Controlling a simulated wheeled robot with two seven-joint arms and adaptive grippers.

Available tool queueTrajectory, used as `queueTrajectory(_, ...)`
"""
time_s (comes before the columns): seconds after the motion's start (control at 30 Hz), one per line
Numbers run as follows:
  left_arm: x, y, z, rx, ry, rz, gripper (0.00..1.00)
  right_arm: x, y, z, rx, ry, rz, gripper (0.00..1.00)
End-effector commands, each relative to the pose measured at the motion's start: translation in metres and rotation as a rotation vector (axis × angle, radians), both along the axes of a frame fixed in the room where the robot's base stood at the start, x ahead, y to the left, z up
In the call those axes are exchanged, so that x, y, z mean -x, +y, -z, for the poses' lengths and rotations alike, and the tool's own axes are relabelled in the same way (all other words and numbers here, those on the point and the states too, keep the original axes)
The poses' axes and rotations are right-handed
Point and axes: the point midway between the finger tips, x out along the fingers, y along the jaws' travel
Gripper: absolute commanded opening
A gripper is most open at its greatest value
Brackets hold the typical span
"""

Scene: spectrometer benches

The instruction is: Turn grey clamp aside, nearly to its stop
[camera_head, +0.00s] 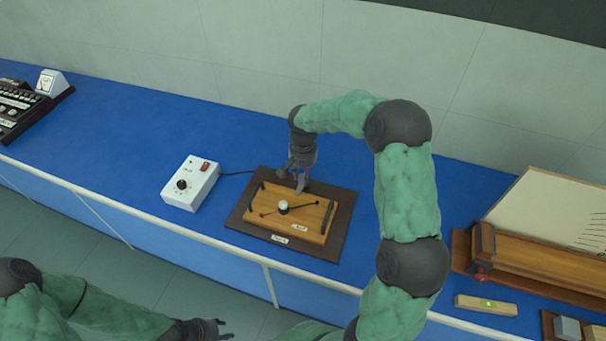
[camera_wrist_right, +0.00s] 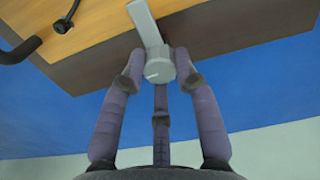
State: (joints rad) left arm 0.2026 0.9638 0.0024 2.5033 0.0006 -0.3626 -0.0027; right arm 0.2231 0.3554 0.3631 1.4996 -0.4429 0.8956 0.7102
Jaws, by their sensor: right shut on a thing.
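The grey clamp (camera_wrist_right: 145,22) is a light grey lever with a round end, at the edge of a wooden board (camera_wrist_right: 98,35) in the right wrist view. My right gripper (camera_wrist_right: 160,68) is shut on the clamp's round end, with fingers on both sides of it. In the head view, my right gripper (camera_head: 301,178) reaches down at the back edge of the wooden board (camera_head: 290,236), and the clamp there is mostly hidden by the fingers. My left gripper (camera_head: 212,328) is at the bottom, away from the board, with its fingers apart and empty.
The board lies on a dark brown base (camera_head: 340,225) on the blue bench (camera_head: 110,145). It carries a white-topped knob (camera_head: 283,206) and dark bars. A white control box (camera_head: 190,184) stands to the left, with a cable to the board. A wooden instrument (camera_head: 540,262) stands at the right.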

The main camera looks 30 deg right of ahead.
Motion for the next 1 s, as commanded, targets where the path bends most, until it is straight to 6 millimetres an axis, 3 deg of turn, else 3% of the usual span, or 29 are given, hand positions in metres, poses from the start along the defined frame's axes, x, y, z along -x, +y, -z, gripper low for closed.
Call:
queueTrajectory(0.57, 0.000, 0.000, -0.008, 0.000, 0.000, 0.000, 0.40, -0.003, -0.001, -0.003, 0.002, -0.008, -0.114, 0.00)
queueTrajectory(1.0, 0.000, 0.000, -0.030, 0.000, 0.000, 0.000, 0.40, -0.004, -0.001, -0.005, 0.003, -0.011, -0.491, 0.00)
